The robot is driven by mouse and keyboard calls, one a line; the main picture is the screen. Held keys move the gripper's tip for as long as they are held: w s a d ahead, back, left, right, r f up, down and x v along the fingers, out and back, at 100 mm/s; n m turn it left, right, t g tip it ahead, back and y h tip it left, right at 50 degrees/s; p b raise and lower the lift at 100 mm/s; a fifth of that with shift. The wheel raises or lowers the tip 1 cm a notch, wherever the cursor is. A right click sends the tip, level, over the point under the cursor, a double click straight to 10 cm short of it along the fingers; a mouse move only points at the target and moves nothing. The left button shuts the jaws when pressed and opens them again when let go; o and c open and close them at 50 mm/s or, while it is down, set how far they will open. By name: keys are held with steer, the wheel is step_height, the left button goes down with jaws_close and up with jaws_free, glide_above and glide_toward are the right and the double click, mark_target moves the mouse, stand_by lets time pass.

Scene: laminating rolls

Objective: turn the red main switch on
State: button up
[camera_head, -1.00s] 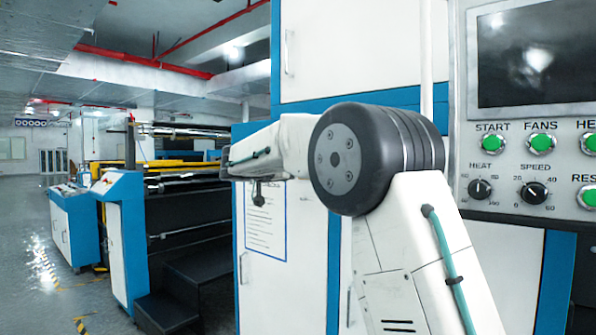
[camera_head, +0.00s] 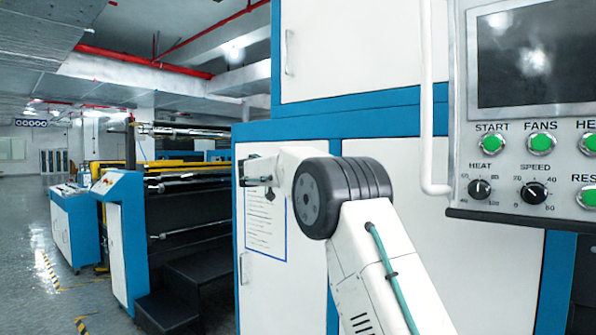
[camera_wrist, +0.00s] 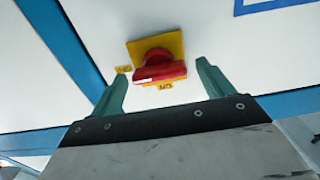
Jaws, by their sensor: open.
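The red main switch (camera_wrist: 158,68) sits on a yellow plate (camera_wrist: 176,43) on a white panel in the wrist view. Its red bar lies nearly level in that picture, and two small yellow labels sit by the plate, too small to read surely. My gripper (camera_wrist: 162,67) is open, with one teal finger on each side of the switch in the picture. No finger visibly touches the switch, and the gap in depth is hard to judge. In the head view my gripper (camera_head: 250,170) is small beside the white cabinet front, and the switch cannot be made out.
Blue trim strips (camera_wrist: 65,45) frame the switch's panel. In the head view a control panel (camera_head: 530,160) with green buttons and dials stands at the right. A vertical white rail (camera_head: 427,110) runs beside it. A roll machine (camera_head: 185,190) and open floor lie at the left.

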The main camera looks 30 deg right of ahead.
steer(key=c, duration=1)
steer(key=shift+n, duration=0.3)
steer(key=shift+w+a+f+n, duration=0.1)
steer(key=shift+n, duration=4.2)
steer(key=shift+w+n, duration=0.1)
steer(key=shift+n, duration=4.2)
